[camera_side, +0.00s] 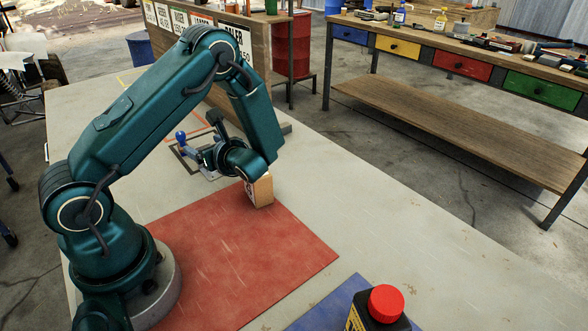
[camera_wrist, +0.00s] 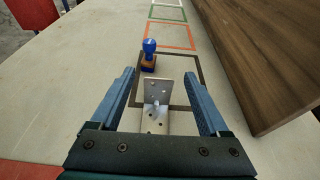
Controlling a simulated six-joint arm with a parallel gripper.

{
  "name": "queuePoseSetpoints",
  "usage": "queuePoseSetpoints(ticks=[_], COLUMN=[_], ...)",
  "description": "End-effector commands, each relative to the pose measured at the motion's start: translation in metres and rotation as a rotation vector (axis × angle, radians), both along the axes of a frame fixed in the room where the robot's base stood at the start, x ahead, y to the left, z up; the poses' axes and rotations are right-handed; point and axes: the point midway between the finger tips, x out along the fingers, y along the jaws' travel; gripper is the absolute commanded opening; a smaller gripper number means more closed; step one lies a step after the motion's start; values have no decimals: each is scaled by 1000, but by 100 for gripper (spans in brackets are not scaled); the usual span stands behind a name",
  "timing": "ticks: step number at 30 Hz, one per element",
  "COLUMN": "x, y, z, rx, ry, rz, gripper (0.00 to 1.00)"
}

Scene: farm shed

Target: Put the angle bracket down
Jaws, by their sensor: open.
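The angle bracket (camera_wrist: 156,91) is a silver metal L with holes. In the wrist view it stands with one plate upright and one flat on the table, between my gripper's fingers. My gripper (camera_wrist: 159,76) is open, with a gap on both sides of the bracket. The bracket is at the near edge of a dark square outline (camera_wrist: 198,83); I cannot tell how much lies inside. In the side view my gripper (camera_side: 203,155) is low over the table, and the bracket (camera_side: 210,175) shows only partly beneath it.
A blue-handled stamp (camera_wrist: 149,52) stands just beyond the bracket. A wooden block (camera_side: 261,190) with a label is beside my wrist. A wooden board (camera_wrist: 255,55) rises on the right in the wrist view. A red mat (camera_side: 240,255) and a red-capped bottle (camera_side: 386,305) are nearer.

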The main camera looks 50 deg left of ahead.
Motion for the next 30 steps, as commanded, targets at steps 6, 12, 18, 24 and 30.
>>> queuePoseSetpoints(ticks=[6,12,18,24,30], x=[1,0,-8,-39,-66], y=[-42,-61,-68,-87,-124], z=[13,19,26,44,57], rx=[-1,0,-44,-243,-496], ry=[-1,0,-55,-294,-584], rz=[-6,-1,53,271,516], gripper=[79,79,79,79,79])
